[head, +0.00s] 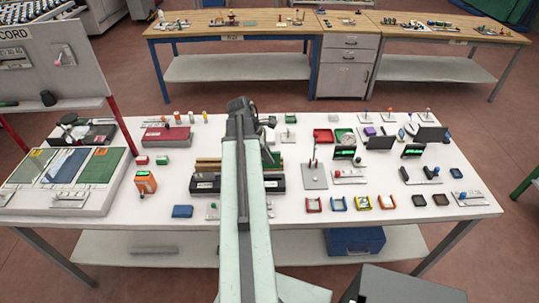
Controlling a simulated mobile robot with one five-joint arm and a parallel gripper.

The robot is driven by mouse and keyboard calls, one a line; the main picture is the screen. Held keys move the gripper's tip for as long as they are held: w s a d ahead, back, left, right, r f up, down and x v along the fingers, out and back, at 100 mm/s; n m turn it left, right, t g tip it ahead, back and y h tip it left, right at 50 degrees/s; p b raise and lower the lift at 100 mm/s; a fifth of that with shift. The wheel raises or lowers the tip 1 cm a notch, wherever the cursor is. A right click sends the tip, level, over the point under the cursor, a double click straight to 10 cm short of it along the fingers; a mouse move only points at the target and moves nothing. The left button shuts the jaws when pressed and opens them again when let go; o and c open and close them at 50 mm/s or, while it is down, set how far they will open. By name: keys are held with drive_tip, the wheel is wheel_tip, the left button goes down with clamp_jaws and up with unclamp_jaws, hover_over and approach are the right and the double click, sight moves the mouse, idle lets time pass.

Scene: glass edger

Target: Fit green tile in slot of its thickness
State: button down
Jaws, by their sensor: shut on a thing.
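My arm reaches out over the middle of the white table, and its far end (241,106) hides most of my gripper (266,138). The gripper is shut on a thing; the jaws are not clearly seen. A green tile (270,160) shows just right of my arm, below the gripper, and appears to be what it holds. Behind and beneath it is a black block with wooden bars (208,165), partly covered by my arm. Slots in it cannot be made out, and I cannot tell whether the tile touches it.
A grey tray with coloured panels (60,211) fills the table's left end under an upright board (45,60). An orange device (145,182) and a blue block (182,211) stand left of my arm. A metal stand (315,177) and several small coloured holders (338,203) lie right.

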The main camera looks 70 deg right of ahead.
sight(265, 168)
drive_tip(key=shift+f+b, duration=4.6)
drive_tip(key=shift+f, duration=0.1)
drive_tip(key=shift+f+b, duration=0.35)
drive_tip(key=c, duration=1.4)
unclamp_jaws()
drive_tip(key=shift+a, duration=0.1)
drive_tip(key=p+v, duration=0.7)
drive_tip(key=v, duration=0.1)
drive_tip(key=shift+r+p, duration=0.15)
drive_tip(key=shift+p, duration=0.15)
drive_tip(key=shift+s, duration=0.1)
